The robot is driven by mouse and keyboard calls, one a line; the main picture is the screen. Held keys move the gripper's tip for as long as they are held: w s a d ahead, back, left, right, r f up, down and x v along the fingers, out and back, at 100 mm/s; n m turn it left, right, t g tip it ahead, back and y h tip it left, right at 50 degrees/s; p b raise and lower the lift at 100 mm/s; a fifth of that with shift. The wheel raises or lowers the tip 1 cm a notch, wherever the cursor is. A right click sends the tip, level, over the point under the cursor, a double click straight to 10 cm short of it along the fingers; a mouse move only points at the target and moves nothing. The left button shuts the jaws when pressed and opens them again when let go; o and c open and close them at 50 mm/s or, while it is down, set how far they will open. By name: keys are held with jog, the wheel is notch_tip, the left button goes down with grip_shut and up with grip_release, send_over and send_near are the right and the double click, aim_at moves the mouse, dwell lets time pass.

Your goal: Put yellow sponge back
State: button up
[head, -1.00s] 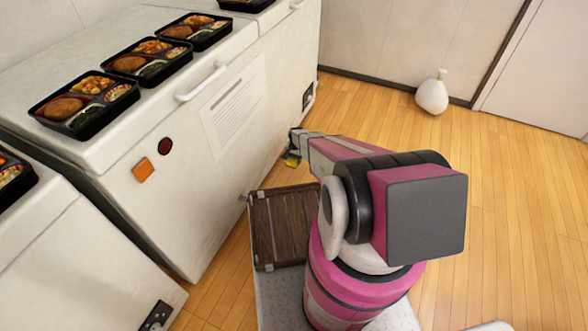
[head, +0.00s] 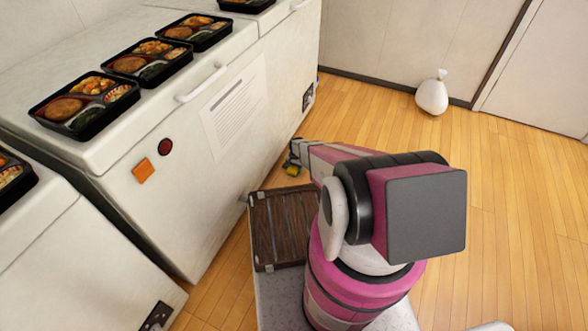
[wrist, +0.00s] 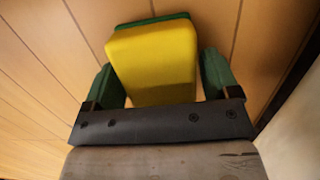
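The yellow sponge (wrist: 152,65) has a green layer along its far edge in the wrist view. In the head view the sponge (head: 291,169) is a small yellow patch below my gripper (head: 294,160), near the base of the white freezer. My arm hides part of the gripper there. How high the sponge is above the floor is hard to tell.
White chest freezers (head: 215,165) stand on the left with bento trays (head: 87,101) on top. A dark brown slatted crate (head: 278,228) is on my base. Wooden floor (head: 370,105) is clear to the right, with a white bag (head: 432,96) by the wall.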

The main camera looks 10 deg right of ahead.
jog(key=shift+o, duration=0.3)
jog(key=shift+r, duration=0.1)
notch_tip(320, 180, up, 12)
jog(key=w+d, duration=0.1)
jog(key=s+r+n, duration=0.2)
jog(key=s+r, duration=0.7)
jog(key=r, duration=0.5)
jog(key=s+r+n+t, duration=0.1)
jog(key=s+r+n, duration=0.1)
jog(key=s+r, duration=0.8)
jog(key=s+r+n+h, duration=0.1)
jog(key=s+r+n, duration=0.1)
jog(key=s+r, duration=0.8)
notch_tip(320, 180, up, 8)
jog(key=shift+a+r+n, duration=0.25)
jog(key=shift+a+n, duration=0.15)
jog(key=shift+a, duration=0.05)
jog(key=shift+s, duration=0.1)
